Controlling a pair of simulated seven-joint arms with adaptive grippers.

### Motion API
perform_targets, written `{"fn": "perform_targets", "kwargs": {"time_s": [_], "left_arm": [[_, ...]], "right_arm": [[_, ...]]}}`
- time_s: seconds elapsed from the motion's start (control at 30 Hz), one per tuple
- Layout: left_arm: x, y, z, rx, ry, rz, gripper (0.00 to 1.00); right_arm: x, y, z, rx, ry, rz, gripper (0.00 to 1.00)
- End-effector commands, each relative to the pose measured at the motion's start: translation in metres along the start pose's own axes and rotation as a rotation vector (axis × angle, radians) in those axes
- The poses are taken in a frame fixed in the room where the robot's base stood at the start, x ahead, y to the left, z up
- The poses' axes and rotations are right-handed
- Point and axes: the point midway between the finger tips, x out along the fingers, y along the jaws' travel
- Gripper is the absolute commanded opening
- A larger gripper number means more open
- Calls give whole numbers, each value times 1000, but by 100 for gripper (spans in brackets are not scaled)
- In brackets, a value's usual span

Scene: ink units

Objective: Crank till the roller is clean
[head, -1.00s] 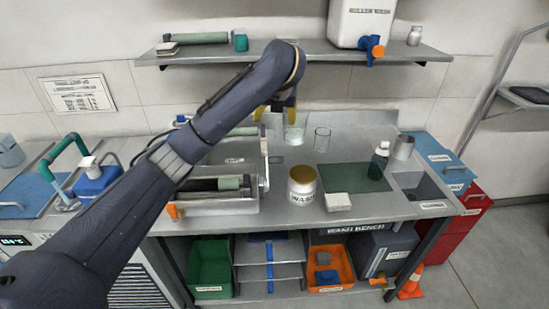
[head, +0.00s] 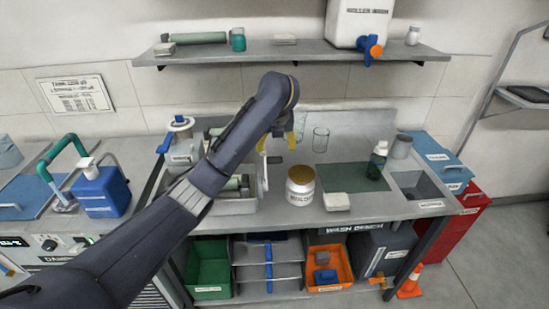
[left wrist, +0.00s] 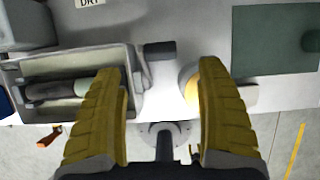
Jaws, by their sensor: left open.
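The wash tray (head: 232,207) holds a roller (head: 237,184) with a pale green end. My left arm hides part of both in the head view. In the left wrist view the tray (left wrist: 30,67) and roller (left wrist: 52,90) are at the left, partly behind a finger. A pale upright crank arm (head: 263,172) stands at the tray's right end. A short dark grey grip (left wrist: 160,50) sticks out there, just past my fingertips. My left gripper (head: 278,143) is open, with nothing between its yellow fingers (left wrist: 150,78). The roller's cleanness cannot be told. My right gripper is not seen.
A labelled jar (head: 300,192) and a pale block (head: 336,202) stand right of the tray. A glass beaker (head: 320,140) is behind. A green bottle (head: 377,160) stands on a dark green mat (head: 345,177). A shelf (head: 300,54) hangs above.

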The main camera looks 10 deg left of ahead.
Motion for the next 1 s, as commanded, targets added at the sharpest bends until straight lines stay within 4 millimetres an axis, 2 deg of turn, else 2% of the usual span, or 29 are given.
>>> {"fn": "perform_targets", "kwargs": {"time_s": [0.2, 0.5, 0.7, 1.0], "left_arm": [[38, -1, -2, 1, 5, 0, 74], [75, 0, 0, 0, 1, 0, 74], [88, 0, 0, 0, 1, 0, 74], [91, 0, 0, 0, 0, 0, 74]], "right_arm": [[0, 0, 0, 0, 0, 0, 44], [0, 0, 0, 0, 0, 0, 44], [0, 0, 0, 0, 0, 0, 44], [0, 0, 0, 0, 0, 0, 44]]}}
